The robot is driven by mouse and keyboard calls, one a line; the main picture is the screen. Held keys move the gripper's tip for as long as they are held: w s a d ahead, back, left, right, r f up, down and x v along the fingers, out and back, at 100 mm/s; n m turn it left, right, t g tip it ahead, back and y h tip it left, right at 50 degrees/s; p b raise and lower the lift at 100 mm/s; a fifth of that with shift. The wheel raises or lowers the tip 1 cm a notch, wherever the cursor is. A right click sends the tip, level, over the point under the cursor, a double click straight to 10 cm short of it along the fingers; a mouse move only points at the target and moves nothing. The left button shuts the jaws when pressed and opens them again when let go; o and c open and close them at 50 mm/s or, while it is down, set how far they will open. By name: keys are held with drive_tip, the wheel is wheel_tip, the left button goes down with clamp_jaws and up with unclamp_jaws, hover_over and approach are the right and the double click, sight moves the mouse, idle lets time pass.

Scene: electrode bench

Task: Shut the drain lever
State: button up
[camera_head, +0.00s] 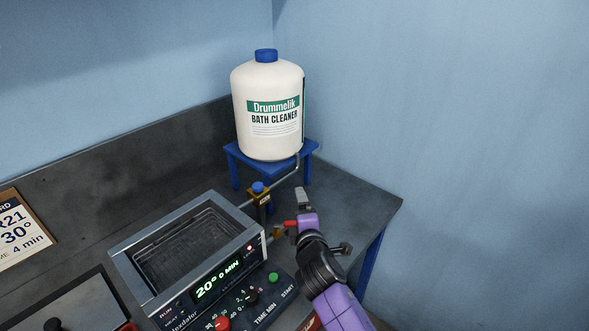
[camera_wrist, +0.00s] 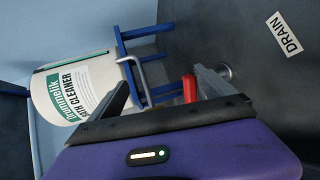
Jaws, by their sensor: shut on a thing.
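The red drain lever (camera_head: 290,223) is beside the brass drain fitting (camera_head: 277,232) at the bath's right side. In the wrist view the red lever (camera_wrist: 189,88) stands close against the right finger. My gripper (camera_head: 301,198) is at the lever, its purple body just right of the red handle. The wrist view shows both fingers of my gripper (camera_wrist: 163,82); it is shut on the lever, though contact at the left finger is not clear. The steel bath (camera_head: 128,272) is left of it, and its water level cannot be made out.
A white Bath Cleaner jug (camera_head: 268,100) stands on a blue stand (camera_head: 240,157) behind, with a pipe (camera_wrist: 139,78) and a blue-topped valve (camera_head: 259,192) near my gripper. The bath's control panel (camera_head: 262,302) is in front. A DRAIN label (camera_wrist: 284,34) marks the bench.

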drive_tip(key=shift+s+d+r, duration=0.1)
drive_tip(key=shift+r, duration=0.75)
drive_tip(key=shift+c, duration=0.4)
drive_tip(key=shift+s+d+f, duration=0.1)
drive_tip(key=shift+s+d, duration=0.1)
drive_tip(key=shift+s, duration=0.85)
drive_tip(key=shift+s+d, duration=0.15)
drive_tip(key=shift+s, duration=0.9)
drive_tip(key=c, duration=0.3)
drive_tip(key=shift+s, duration=0.3)
drive_tip(key=c, duration=0.4)
drive_tip(key=shift+s+d+f, duration=0.15)
drive_tip(key=shift+s, duration=0.45)
drive_tip(key=shift+s+d+f, duration=0.1)
drive_tip(key=shift+s, duration=0.5)
drive_tip(key=shift+s+d+f, duration=0.15)
drive_tip(key=shift+s, duration=0.45)
drive_tip(key=shift+c, duration=0.2)
